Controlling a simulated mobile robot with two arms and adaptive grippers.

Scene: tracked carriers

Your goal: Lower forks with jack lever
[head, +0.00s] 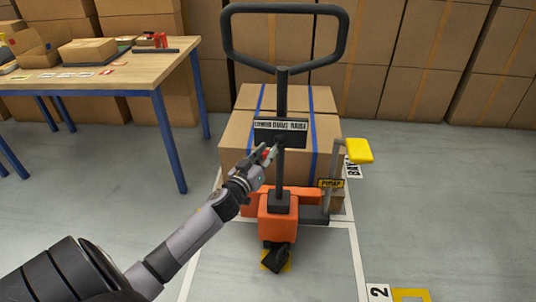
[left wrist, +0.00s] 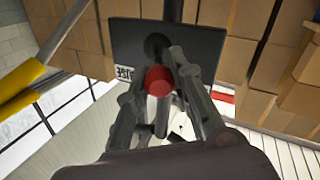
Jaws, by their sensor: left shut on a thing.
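The jack lever's red knob (left wrist: 159,81) sits between the fingers of my left gripper (left wrist: 162,100) in the left wrist view. My left gripper (head: 267,154) is shut on it, just below the black label plate (head: 280,132) on the handle column; the plate also shows in the left wrist view (left wrist: 222,58). The fingers hide much of the lever. The orange pallet jack (head: 277,222) stands upright with its black loop handle (head: 284,9) at the top. The forks are hidden behind the jack's body. My right gripper is not in view.
Strapped cartons (head: 240,128) stand behind the jack column. A yellow pump pedal (head: 358,150) sticks out at the right. A wooden table (head: 120,75) with small items stands at the left. Stacked boxes line the back. The floor at the right is clear, with painted markings.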

